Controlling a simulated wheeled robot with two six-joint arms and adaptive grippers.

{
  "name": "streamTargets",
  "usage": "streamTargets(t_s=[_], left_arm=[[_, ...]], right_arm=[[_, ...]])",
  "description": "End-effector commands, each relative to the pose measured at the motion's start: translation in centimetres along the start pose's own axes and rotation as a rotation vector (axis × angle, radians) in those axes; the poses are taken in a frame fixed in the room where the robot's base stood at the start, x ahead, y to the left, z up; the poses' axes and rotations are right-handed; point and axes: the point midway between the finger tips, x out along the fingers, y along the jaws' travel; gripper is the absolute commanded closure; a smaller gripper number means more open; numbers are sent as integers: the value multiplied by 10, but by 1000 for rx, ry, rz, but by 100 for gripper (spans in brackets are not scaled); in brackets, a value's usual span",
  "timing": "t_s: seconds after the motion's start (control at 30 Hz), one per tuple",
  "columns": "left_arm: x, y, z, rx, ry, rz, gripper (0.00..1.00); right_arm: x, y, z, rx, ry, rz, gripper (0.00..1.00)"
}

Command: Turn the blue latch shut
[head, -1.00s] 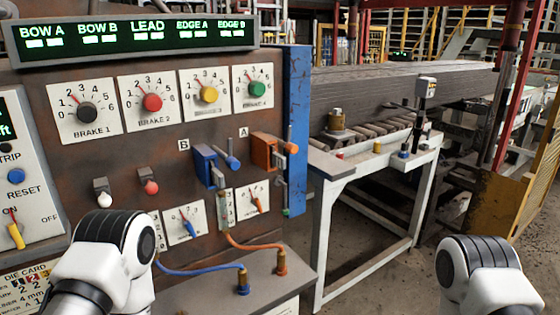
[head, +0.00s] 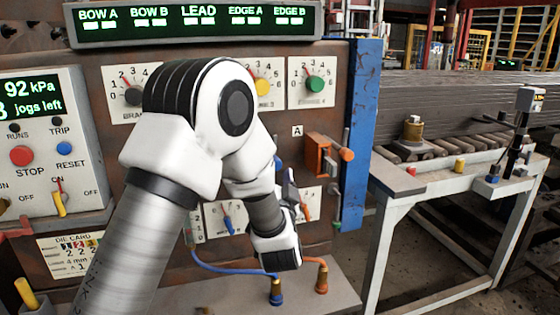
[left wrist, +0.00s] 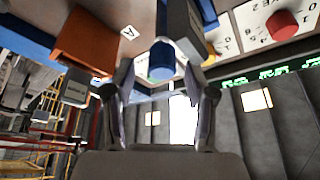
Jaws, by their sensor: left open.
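The blue latch (head: 278,163) on the panel is almost wholly hidden behind my left arm in the head view. In the left wrist view its round blue handle (left wrist: 162,62) shows beside a grey block. My left gripper (left wrist: 159,75) is open, with the handle just ahead of and between its fingertips. I cannot tell whether they touch it. In the head view the left gripper (head: 289,185) is partly hidden by its own wrist. My right gripper is out of view.
An orange latch (head: 320,155) marked A sits close to the right of the left gripper. A blue post (head: 362,130) edges the panel. Blue and orange cables plug into the ledge below. A white-framed roller table (head: 440,185) stands to the right.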

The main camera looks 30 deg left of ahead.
Motion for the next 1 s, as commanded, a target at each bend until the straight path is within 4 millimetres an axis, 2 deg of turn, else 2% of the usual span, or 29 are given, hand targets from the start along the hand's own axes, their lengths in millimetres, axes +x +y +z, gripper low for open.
streamTargets(t_s=[0.03, 0.13, 0.4, 0.43, 0.57, 0.6, 1.0], left_arm=[[10, -2, -2, -2, -1, -2, 44], [22, -1, -1, 0, -1, 0, 44], [27, 0, 1, 1, 0, 1, 44], [27, 0, 1, 1, 0, 1, 48], [27, 1, 1, 1, 0, 2, 94], [27, 1, 1, 1, 0, 2, 100], [26, 1, 1, -19, 1, -7, 100]], right_arm=[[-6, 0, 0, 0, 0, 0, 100], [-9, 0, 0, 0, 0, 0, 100], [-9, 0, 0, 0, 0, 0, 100], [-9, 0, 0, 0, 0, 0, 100], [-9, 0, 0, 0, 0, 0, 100], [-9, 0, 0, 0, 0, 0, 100], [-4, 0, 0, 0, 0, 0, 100]])
